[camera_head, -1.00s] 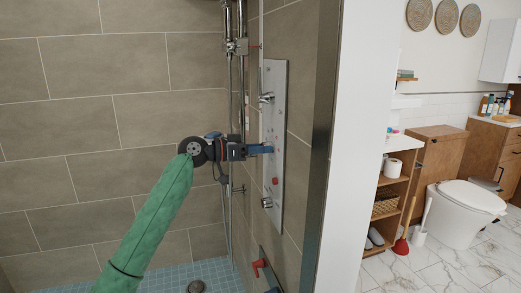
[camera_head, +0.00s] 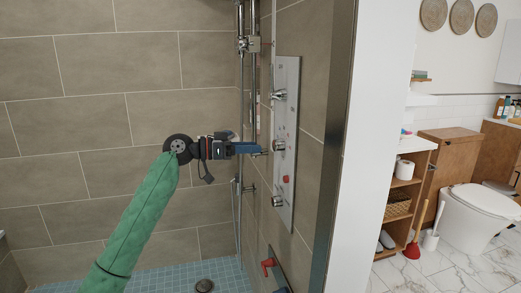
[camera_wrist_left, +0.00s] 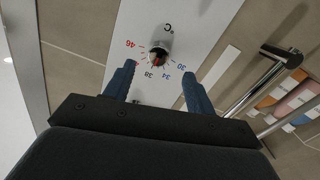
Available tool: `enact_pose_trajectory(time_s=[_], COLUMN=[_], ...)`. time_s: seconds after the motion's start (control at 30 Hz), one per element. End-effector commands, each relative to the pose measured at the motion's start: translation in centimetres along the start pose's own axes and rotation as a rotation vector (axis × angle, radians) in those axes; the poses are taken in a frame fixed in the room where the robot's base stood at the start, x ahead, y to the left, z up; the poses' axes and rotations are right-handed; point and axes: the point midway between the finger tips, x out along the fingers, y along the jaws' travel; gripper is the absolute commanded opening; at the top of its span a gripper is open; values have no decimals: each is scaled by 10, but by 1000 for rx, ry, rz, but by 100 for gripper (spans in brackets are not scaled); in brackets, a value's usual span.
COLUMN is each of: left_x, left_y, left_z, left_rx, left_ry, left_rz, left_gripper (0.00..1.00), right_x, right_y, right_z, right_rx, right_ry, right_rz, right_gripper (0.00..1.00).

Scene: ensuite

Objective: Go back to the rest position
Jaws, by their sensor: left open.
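My left gripper (camera_head: 252,148) reaches in from the left on its green-sleeved arm. It is open and empty, its blue fingers pointing at the grey shower panel (camera_head: 287,110) on the wall. In the left wrist view the two blue fingers (camera_wrist_left: 155,85) are spread apart, with a chrome temperature knob (camera_wrist_left: 159,45) beyond them, between and above the tips. Numbers such as 38 and 46 are printed around the knob. The fingers appear apart from the knob. My right gripper is not in view.
A chrome shower rail (camera_head: 241,120) runs up the wall by the gripper. A red handle (camera_head: 267,266) sticks out low on the wall. A white partition edge (camera_head: 368,150) divides the shower from the toilet (camera_head: 475,215) and wooden shelf. The shower space at left is clear.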

Motion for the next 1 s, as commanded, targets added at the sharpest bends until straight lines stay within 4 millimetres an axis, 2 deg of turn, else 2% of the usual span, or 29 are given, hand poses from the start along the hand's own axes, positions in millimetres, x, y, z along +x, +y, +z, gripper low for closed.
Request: enact_pose_trajectory(time_s=[0.17, 0.57, 0.8, 1.0], left_x=[-9, -9, -10, -18], left_y=[0, 0, -8, -11], left_z=[0, 1, 22, 33], left_rx=[0, -26, -50, 18], left_ry=[1, -5, -123, -247], left_rz=[0, 2, -65, -213], left_gripper=[55, 55, 55, 55], right_x=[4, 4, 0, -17], right_y=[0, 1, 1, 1], right_z=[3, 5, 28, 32], right_rx=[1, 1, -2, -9], right_ry=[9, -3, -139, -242], right_rz=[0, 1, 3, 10], right_gripper=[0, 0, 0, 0])
